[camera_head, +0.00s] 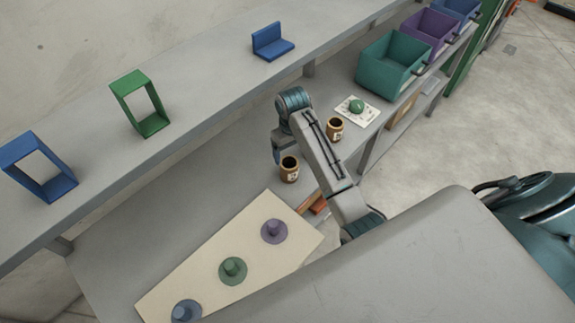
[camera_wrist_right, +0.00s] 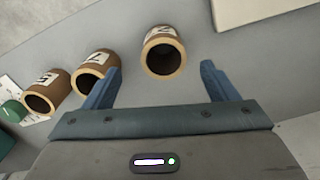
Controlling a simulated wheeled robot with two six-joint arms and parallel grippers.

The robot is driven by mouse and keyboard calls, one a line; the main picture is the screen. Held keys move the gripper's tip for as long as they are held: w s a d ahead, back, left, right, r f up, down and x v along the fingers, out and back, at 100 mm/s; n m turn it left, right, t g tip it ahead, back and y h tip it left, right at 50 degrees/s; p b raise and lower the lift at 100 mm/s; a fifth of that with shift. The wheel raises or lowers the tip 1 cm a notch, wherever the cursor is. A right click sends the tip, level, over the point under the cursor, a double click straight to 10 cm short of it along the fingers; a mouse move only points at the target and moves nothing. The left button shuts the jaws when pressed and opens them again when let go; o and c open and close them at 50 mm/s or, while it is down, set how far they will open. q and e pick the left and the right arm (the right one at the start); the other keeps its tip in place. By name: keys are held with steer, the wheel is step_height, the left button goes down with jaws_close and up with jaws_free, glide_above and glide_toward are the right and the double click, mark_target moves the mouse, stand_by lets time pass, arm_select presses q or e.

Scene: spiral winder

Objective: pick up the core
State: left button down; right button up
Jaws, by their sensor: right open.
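The cores are brown hollow cylinders with white labels. One core (camera_head: 289,168) stands on the lower grey shelf, and another core (camera_head: 335,129) stands farther right. In the right wrist view a core (camera_wrist_right: 163,50) lies ahead of my gripper, roughly centred between the fingertips. Two more cores (camera_wrist_right: 95,68) (camera_wrist_right: 47,92) show to its left; in the head view my arm hides one of the three. My right gripper (camera_head: 276,155) is open and empty, beside the nearest core; its open fingers show in the wrist view (camera_wrist_right: 160,68). My left gripper is not in view.
A cream board (camera_head: 205,250) holds purple (camera_head: 274,231), green (camera_head: 233,268) and blue (camera_head: 186,311) pegs on discs. A green button (camera_head: 356,106) sits on a white plate. Green, purple and blue bins (camera_head: 383,75) stand behind. The raised shelf (camera_head: 200,95) carries blue and green frames.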

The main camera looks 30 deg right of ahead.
mark_target(290, 167)
step_height(290, 167, down, 3)
steer(key=shift+f+p, duration=0.15)
steer(key=shift+p, duration=0.15)
steer(key=f+p, duration=0.1)
steer(key=f, duration=0.2)
steer(key=f+p, duration=0.1)
steer(key=shift+w+a+f+p, duration=0.1)
steer(key=shift+a+f+p, duration=0.15)
steer(key=shift+p, duration=0.05)
steer(key=shift+f, duration=0.3)
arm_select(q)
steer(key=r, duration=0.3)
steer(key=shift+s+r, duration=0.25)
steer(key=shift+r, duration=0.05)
arm_select(e)
steer(key=shift+f, duration=0.2)
steer(key=c, duration=1.1)
